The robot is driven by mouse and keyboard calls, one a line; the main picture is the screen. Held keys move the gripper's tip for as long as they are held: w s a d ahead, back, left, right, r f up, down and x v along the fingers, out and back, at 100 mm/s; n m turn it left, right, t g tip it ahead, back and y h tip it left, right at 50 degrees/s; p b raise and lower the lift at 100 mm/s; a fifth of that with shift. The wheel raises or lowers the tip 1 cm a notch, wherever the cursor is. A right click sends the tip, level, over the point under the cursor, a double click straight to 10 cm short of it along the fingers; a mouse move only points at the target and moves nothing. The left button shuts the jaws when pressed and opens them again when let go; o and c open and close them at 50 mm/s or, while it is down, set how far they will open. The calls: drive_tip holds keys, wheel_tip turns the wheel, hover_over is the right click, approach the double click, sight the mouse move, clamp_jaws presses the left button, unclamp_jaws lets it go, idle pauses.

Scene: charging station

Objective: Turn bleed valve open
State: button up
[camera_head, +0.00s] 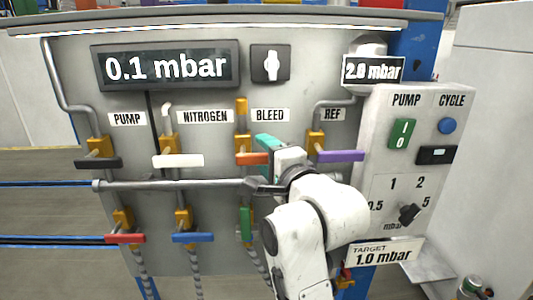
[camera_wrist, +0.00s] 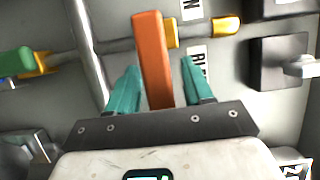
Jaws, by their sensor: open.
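The bleed valve's orange handle (camera_head: 252,158) sits on a yellow valve body below the BLEED label (camera_head: 270,115), and lies roughly horizontal, across its upright pipe. My gripper (camera_head: 267,142) is at its right end in the head view, with one teal finger showing above the handle. In the wrist view the orange handle (camera_wrist: 151,50) runs between the teal fingers of my open gripper (camera_wrist: 160,66), with a gap visible on the right side. The left finger is close to the handle; I cannot tell if it touches. My wrist hides the handle's right end in the head view.
A black handle (camera_head: 98,163), a white handle (camera_head: 178,161) and a purple handle (camera_head: 340,156) share the row. A grey horizontal pipe (camera_head: 170,185) runs just below. A green handle (camera_head: 246,222) stands upright underneath. The displays read 0.1 mbar (camera_head: 166,67) and 2.0 mbar (camera_head: 373,70).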

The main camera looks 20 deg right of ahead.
drive_tip(key=shift+c, duration=0.5)
clamp_jaws()
